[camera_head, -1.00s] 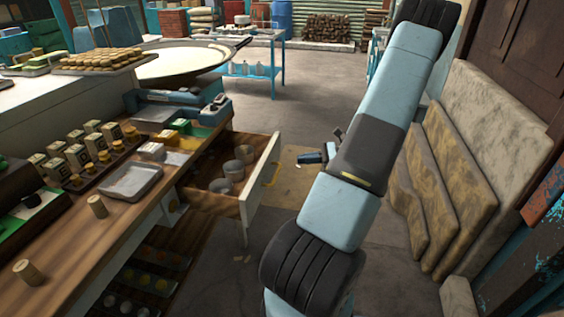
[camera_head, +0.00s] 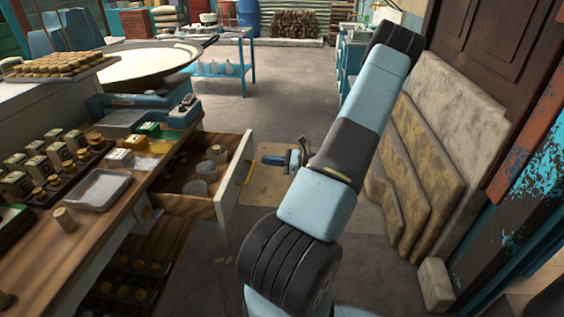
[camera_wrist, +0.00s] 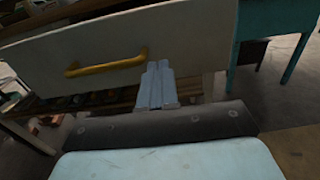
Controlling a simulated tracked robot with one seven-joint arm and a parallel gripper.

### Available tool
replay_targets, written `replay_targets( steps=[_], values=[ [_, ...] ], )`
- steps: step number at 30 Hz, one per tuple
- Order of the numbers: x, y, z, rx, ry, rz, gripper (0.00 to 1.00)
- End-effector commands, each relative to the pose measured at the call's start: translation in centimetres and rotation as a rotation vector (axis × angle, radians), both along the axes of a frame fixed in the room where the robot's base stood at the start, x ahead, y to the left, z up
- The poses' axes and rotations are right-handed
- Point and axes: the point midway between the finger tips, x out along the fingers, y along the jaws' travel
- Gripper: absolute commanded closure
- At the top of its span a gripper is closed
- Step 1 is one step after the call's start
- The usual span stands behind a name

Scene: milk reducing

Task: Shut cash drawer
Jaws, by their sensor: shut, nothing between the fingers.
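The cash drawer stands pulled out from the wooden counter, with its pale front panel (camera_head: 233,185) and yellow handle (camera_head: 248,172). In the wrist view the closed fingers (camera_wrist: 158,68) lie over the pale drawer front (camera_wrist: 130,42), just right of the yellow handle (camera_wrist: 105,64). I cannot tell whether the fingertips touch the panel.
The counter (camera_head: 75,240) holds a grey tray (camera_head: 98,190), small boxes and a wooden peg. Stone slabs (camera_head: 420,160) lean on the wall at right. A blue table (camera_head: 222,70) stands behind. The floor between the counter and slabs is open.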

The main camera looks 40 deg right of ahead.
Motion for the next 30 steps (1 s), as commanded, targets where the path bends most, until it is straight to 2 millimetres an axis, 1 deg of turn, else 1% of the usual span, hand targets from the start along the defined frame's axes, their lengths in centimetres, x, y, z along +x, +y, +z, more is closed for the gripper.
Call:
replay_targets(
  steps=[1,6,12,30],
  values=[
    [0.7,0.7,0.0,0.001,-0.002,0.004,1.00],
    [2.7,2.2,0.0,-0.001,-0.001,0.003,1.00],
    [4.0,3.2,0.0,-0.001,-0.001,0.002,1.00],
    [4.5,3.3,0.0,-0.001,-0.001,-0.006,1.00]
  ],
)
